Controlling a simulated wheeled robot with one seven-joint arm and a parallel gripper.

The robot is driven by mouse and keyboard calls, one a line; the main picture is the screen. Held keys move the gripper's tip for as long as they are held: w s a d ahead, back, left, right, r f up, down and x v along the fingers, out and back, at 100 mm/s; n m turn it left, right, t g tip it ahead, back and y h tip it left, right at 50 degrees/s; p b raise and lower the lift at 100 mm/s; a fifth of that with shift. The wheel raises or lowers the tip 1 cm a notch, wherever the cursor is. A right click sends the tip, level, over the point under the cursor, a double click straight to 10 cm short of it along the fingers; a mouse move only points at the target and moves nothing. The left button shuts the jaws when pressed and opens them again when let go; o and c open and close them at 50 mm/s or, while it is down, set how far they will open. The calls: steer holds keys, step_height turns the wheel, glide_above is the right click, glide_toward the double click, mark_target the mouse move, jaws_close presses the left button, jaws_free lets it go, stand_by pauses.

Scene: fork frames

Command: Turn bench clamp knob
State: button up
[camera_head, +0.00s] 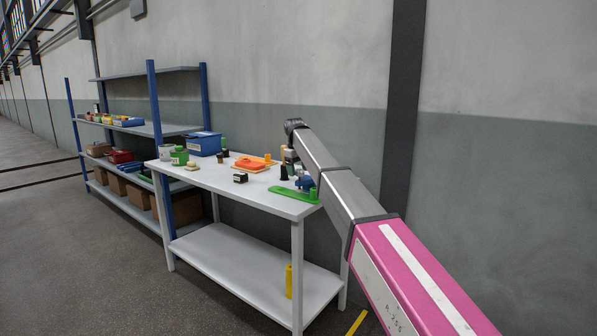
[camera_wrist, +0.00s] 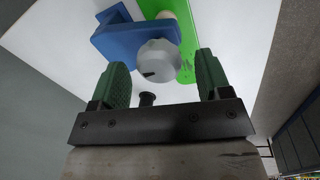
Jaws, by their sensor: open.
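The bench clamp (camera_wrist: 108,38) is a blue block on a green base (camera_wrist: 207,28) in the wrist view. Its round grey knob (camera_wrist: 158,58) faces my camera and has a short dark mark on it. My gripper (camera_wrist: 163,65) is open, with one green finger pad to each side of the knob and a visible gap on both sides. I cannot tell how deep the knob sits between the pads. In the head view the blue clamp (camera_head: 305,184) is at the right end of the white table, small and partly crowded by my arm.
A yellow bottle (camera_head: 289,281) stands on the lower shelf. Blue-post shelving is at left.

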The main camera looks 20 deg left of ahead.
steer(key=shift+f, duration=0.25)
steer(key=c, duration=0.9)
steer(key=shift+c, duration=0.2)
steer(key=shift+m, duration=0.3)
